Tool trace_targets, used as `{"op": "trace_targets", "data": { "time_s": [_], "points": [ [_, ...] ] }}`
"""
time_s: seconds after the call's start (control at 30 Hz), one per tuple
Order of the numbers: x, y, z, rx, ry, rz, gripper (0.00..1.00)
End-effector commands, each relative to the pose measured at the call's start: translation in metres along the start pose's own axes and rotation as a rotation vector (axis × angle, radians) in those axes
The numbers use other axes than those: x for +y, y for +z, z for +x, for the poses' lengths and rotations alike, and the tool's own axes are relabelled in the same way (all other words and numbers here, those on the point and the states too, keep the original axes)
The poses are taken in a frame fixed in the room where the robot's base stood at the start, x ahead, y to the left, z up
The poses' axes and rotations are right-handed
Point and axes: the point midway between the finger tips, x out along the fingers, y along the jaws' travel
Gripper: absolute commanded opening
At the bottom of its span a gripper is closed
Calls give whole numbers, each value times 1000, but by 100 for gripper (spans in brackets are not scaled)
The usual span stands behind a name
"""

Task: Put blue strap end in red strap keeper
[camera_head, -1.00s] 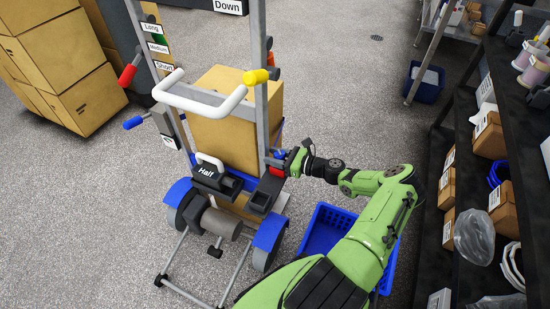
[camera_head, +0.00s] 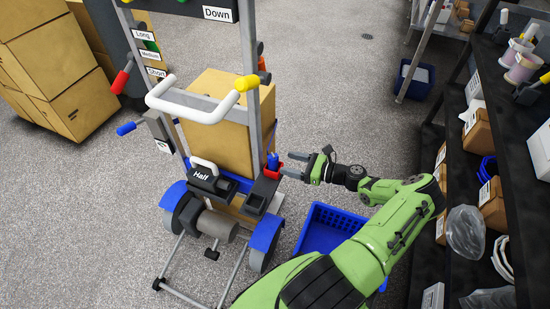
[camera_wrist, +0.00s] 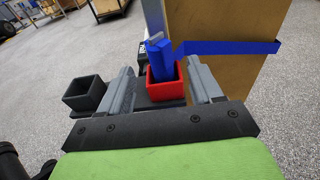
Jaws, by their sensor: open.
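The blue strap end (camera_wrist: 162,62) stands in the red strap keeper (camera_wrist: 163,86) in the wrist view, its lower part hidden by the keeper's walls. In the head view the blue strap end (camera_head: 272,161) shows just above the red strap keeper (camera_head: 268,173), on the right side of the cart. The blue strap runs from the end across the cardboard box. My gripper (camera_head: 289,165) is open and empty, to the right of the keeper and apart from the strap end. In the wrist view the fingers of my gripper (camera_wrist: 160,88) lie on either side of the keeper.
A black square holder (camera_wrist: 84,95) sits left of the red keeper. The cart carries a cardboard box (camera_head: 218,140) and a white handle (camera_head: 203,110). A blue crate (camera_head: 318,232) lies on the floor below my arm. Dark shelves stand at the right.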

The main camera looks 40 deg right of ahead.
Motion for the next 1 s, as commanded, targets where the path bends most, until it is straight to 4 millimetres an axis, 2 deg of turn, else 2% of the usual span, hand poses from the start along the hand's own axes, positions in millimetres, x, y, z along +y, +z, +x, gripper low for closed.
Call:
{"op": "trace_targets", "data": {
  "time_s": [0.03, 0.1, 0.2, 0.27, 0.37, 0.5, 0.67, 0.83, 1.0],
  "points": [
    [-1, 1, -12, 1, -4, 0, 65],
    [0, 0, -23, 1, -2, 1, 65],
    [0, 0, -31, 2, 2, -1, 65],
    [3, 3, -30, 18, 25, -21, 65],
    [16, 19, -15, 106, 139, -131, 65],
    [50, 54, 12, 293, 399, -399, 65],
    [91, 98, 27, 471, 674, -724, 65],
    [135, 151, 30, 614, 920, -1077, 65],
    [184, 208, 20, 709, 1105, -1434, 65]
  ]
}}
